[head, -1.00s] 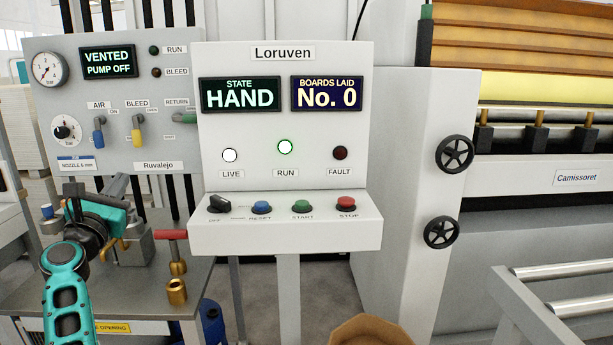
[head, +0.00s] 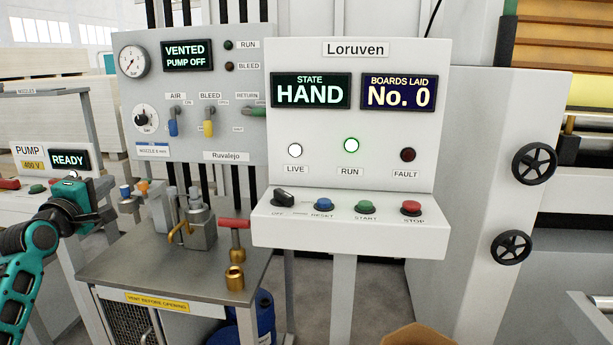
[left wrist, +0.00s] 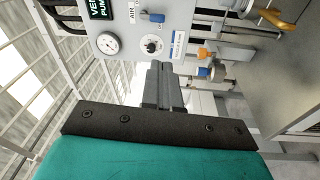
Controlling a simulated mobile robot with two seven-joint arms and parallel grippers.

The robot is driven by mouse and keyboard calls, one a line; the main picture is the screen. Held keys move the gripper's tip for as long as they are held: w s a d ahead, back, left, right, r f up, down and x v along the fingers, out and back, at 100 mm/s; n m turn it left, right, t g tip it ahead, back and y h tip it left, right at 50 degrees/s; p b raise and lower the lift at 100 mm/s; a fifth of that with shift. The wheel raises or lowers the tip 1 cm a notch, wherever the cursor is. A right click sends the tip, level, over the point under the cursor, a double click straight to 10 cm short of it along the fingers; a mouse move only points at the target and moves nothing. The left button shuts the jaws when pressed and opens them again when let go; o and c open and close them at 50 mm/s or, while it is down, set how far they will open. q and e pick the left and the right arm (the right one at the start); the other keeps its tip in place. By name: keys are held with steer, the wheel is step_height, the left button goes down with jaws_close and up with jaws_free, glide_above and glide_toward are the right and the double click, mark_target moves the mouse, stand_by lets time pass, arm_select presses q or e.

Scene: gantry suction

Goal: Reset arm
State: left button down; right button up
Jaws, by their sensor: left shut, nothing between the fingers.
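My left gripper (head: 72,196) is at the left of the head view, on the teal and black arm, beside the steel bench and in front of the pump panel. Its fingers are hidden there. In the left wrist view its dark fingers (left wrist: 162,86) are shut together with nothing between them, and the gauge panel shows beyond. The gripper appears apart from the bench fittings. My right gripper is not in view.
The Loruven console (head: 350,120) stands in the middle, with a blue RESET button (head: 324,205). The steel bench (head: 165,262) carries a valve block (head: 200,230) and a red-handled brass fitting (head: 234,250). The vacuum panel (head: 190,100) reads VENTED. A handwheel (head: 533,164) is at right.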

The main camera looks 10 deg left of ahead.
arm_select(q)
steer(key=s+d+f+m+g+h, duration=0.1)
steer(key=s+d+f+m+g, duration=0.1)
steer(key=s+d+f+m, duration=0.6)
steer(key=s+d+f+m+g+h, duration=0.15)
steer(key=d+f+m, duration=0.3)
steer(key=f, duration=0.75)
steer(key=s+d+f+m+g+h, duration=0.1)
steer(key=s+d+f+m+g, duration=0.35)
steer(key=f, duration=0.65)
steer(key=s+d+f+m+h, duration=0.2)
steer(key=s+d+f+m, duration=0.6)
steer(key=s, duration=0.4)
steer(key=d+n, duration=0.3)
steer(key=d, duration=0.7)
steer(key=shift+d+r+n, duration=0.3)
steer(key=shift+n, duration=0.1)
steer(key=shift+s, duration=0.15)
